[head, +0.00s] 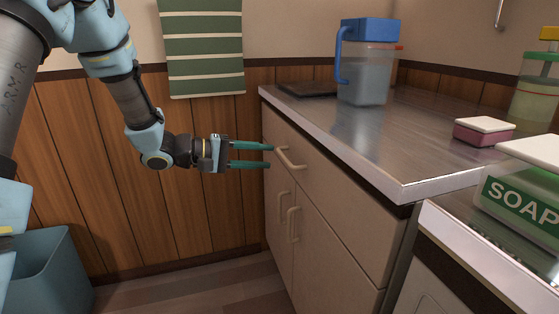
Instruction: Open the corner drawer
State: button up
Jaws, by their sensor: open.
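The corner cabinet has a wide top drawer (325,190) with a pale bar handle (289,158). The drawer front looks flush with the cabinet, so it appears closed. My gripper (269,156) has two green fingers, apart and level, pointing right toward the handle. The fingertips are at the left side of the handle in the picture. I cannot tell whether they touch the handle or the drawer's edge. Nothing shows between the fingers.
Two cabinet doors with handles (293,225) are below the drawer. The metal countertop (400,145) overhangs the front. On it stand a blue-lidded pitcher (363,75) and a pink box (483,133). A soap container (525,190) is at right. A blue bin (50,270) stands lower left.

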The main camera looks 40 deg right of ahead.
jog(key=x, duration=0.4)
jog(key=shift+s+d+f, duration=0.1)
jog(key=shift+s+d, duration=0.05)
jog(key=shift+d, duration=0.2)
grip_shut()
dwell(1.2)
